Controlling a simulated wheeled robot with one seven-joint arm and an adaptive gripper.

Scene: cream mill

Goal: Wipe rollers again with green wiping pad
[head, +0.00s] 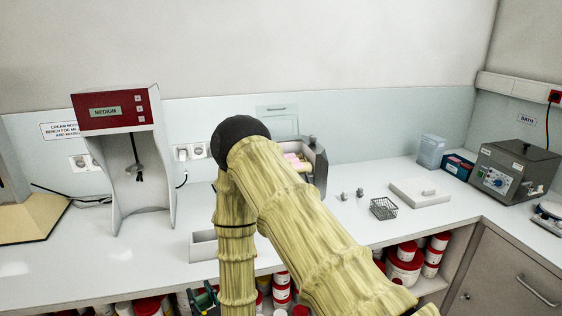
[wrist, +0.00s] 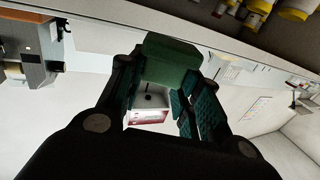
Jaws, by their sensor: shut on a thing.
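The green wiping pad (wrist: 170,62) is held between the fingertips of my gripper (wrist: 165,75) in the wrist view, which is upside down. My gripper is shut on the pad. In the head view my gripper (head: 204,298) shows only in part, low beside my arm and in front of the bench edge. The pad cannot be made out there. The grey mill (head: 318,168) stands on the bench behind my arm, with something pink and yellowish on top. My arm hides much of it, and the rollers cannot be clearly told. The pad is apart from the mill.
A mixer with a red panel (head: 110,108) stands on the bench at left, and a pale open box (head: 203,248) sits near the front edge. A wire basket (head: 383,208), white tray (head: 420,192) and water bath (head: 513,167) are at right. Red-lidded tubs (head: 404,265) fill the shelf below.

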